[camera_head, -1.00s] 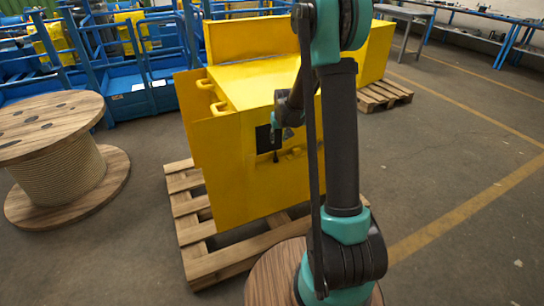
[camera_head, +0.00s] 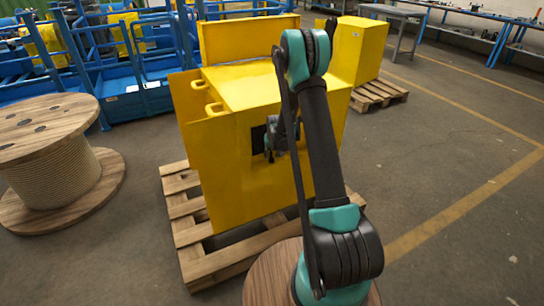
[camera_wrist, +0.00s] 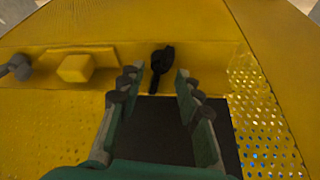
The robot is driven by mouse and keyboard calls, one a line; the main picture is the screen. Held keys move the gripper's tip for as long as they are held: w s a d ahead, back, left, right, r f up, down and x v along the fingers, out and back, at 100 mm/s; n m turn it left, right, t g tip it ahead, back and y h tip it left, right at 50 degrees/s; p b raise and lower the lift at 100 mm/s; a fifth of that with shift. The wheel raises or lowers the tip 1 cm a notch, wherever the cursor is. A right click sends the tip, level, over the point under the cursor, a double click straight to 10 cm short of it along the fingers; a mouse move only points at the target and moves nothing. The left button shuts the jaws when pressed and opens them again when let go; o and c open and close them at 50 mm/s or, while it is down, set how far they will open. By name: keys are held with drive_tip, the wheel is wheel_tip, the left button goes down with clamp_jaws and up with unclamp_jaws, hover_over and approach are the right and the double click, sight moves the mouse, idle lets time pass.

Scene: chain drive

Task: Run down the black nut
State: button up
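A small black part (camera_wrist: 162,60), which looks like the black nut on a dark rod, sits on the yellow ledge in the wrist view. My gripper (camera_wrist: 156,80) is open, its two fingers spread to either side of the part's line. The part shows between and just beyond the fingertips, and I cannot tell whether a finger touches it. In the head view my gripper (camera_head: 269,152) is small and dark at the front of the yellow machine (camera_head: 235,180). The nut cannot be made out there.
A dark square opening (camera_wrist: 180,135) lies below the ledge, with perforated yellow panels beside it. A yellow block (camera_wrist: 75,68) and a grey knob-like part (camera_wrist: 17,67) are to the left. The machine stands on a wooden pallet (camera_head: 190,235). A cable reel (camera_head: 60,175) stands left.

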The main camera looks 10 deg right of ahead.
drive_tip(key=shift+w+f, duration=0.1)
drive_tip(key=shift+f, duration=0.3)
clamp_jaws()
drive_tip(key=shift+a, duration=0.1)
drive_tip(key=shift+m+h, duration=0.3)
drive_tip(key=shift+m, duration=0.5)
unclamp_jaws()
